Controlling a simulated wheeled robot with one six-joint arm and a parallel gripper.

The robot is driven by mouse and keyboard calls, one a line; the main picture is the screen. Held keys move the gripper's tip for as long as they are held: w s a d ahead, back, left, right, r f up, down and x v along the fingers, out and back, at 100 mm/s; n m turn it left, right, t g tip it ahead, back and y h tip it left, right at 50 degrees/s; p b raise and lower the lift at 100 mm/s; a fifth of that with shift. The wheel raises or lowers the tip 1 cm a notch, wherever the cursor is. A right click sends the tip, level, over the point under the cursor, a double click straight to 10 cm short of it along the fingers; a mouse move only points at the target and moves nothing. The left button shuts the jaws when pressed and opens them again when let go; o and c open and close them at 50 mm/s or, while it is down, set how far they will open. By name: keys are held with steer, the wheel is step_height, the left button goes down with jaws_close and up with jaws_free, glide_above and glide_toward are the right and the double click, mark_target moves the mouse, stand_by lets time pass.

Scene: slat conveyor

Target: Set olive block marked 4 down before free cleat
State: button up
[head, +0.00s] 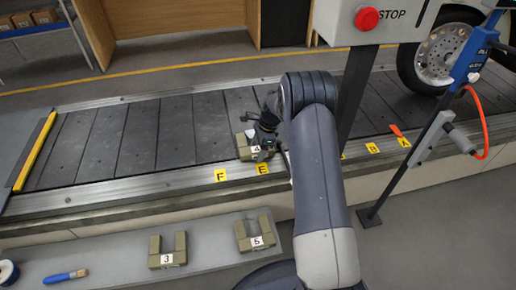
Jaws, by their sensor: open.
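The olive block marked 4 (243,149) rests on the grey slats of the conveyor (160,130), close to its near rail and above the yellow E label (263,169). Its white number tag faces me. My gripper (262,143) is open at the block's right side and covers part of it. I cannot tell whether the fingers touch the block. No cleat can be made out clearly; my arm hides the belt to the right of the block.
A shelf in front holds olive blocks marked 3 (155,255) and 5 (242,240), and a blue-handled brush (65,276). A STOP box (385,20) stands on a post behind my arm. A blue tool (475,50) hangs on a stand at right. The left slats are clear.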

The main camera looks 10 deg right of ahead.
steer(key=p+v, duration=0.3)
steer(key=v, duration=0.8)
steer(key=shift+p, duration=0.3)
steer(key=shift+f, duration=0.1)
steer(key=b+x, duration=0.3)
steer(key=x, duration=0.8)
steer(key=shift+b, duration=0.35)
steer(key=shift+r, duration=0.3)
